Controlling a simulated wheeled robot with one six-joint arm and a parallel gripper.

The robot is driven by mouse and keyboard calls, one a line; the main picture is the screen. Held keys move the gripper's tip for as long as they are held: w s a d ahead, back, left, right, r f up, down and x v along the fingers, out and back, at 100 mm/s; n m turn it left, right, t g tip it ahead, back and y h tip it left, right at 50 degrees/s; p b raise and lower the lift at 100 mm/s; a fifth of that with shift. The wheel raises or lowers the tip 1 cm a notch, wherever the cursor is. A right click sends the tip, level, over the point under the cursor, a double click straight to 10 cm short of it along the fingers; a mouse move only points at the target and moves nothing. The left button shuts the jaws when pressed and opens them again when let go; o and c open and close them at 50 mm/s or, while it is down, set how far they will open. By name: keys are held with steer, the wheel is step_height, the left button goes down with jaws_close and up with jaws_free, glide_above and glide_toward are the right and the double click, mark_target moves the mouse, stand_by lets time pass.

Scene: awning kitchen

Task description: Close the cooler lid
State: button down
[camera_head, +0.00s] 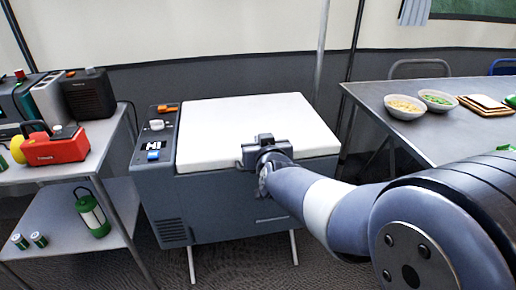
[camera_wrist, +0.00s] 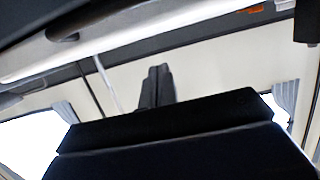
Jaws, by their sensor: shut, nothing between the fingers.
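The cooler (camera_head: 225,212) is a grey box on thin legs in the middle of the head view. Its white lid (camera_head: 250,122) lies flat over the top; I cannot tell whether a thin gap is left under its front edge. My gripper (camera_head: 262,148) is at the lid's front edge, right of its middle, and hides part of that edge. Contact is unclear. In the wrist view, the two dark fingers of my gripper (camera_wrist: 158,75) are together with nothing between them. A pale, blurred edge crosses the top of that view.
A control panel (camera_head: 156,135) runs along the cooler's left side. At left, a metal shelf (camera_head: 60,174) holds a red device (camera_head: 56,145) and a green lantern (camera_head: 92,212). At right, a grey table (camera_head: 440,130) holds bowls of food (camera_head: 404,107).

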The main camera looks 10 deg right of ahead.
steer(key=s+f+p, duration=0.1)
steer(key=s+f, duration=0.2)
steer(key=s, duration=0.5)
steer(key=shift+s, duration=0.3)
steer(key=r+b+x, duration=0.2)
steer(key=x, duration=0.7)
steer(key=shift+w+f+b, duration=0.15)
steer(key=shift+w+b, duration=0.15)
steer(key=shift+b, duration=0.05)
